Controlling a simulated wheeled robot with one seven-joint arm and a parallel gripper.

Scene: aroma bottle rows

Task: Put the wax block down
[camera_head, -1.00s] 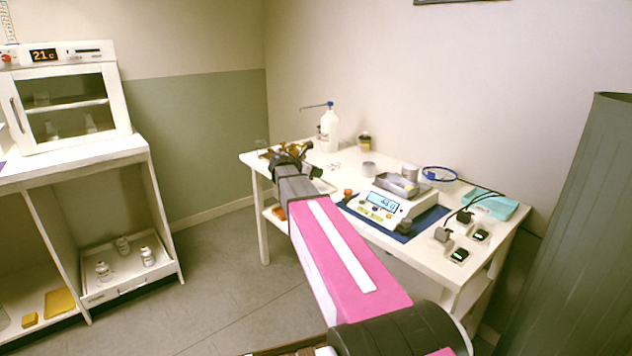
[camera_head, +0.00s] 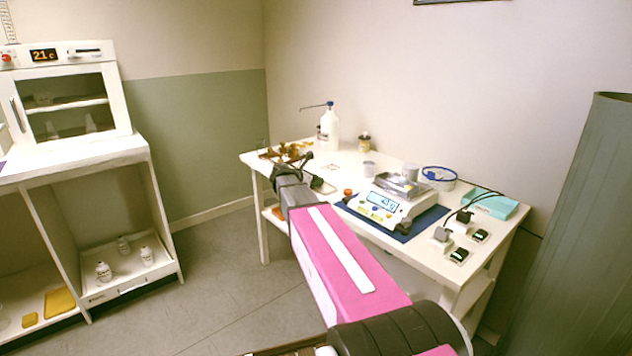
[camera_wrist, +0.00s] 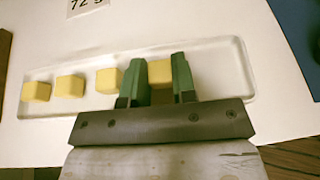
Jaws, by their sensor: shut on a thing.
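A yellow wax block (camera_wrist: 160,73) sits between the green fingers of my gripper (camera_wrist: 159,80) in the wrist view. My gripper is shut on it. The block is over the right half of a long clear tray (camera_wrist: 222,68); I cannot tell whether it touches the tray floor. Three more yellow blocks, a near one (camera_wrist: 108,80), a middle one (camera_wrist: 70,86) and a far-left one (camera_wrist: 37,91), lie in a row in the tray to the left. In the head view, my arm reaches to the left part of the white table, and its end hides the tray partly.
A scale (camera_head: 385,205) stands on a blue mat (camera_head: 432,218) to the right of my arm. A white pump bottle (camera_head: 329,130) and a brown branching object (camera_head: 285,152) stand at the back left. A card reading 72 g lies behind the tray (camera_wrist: 88,5).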

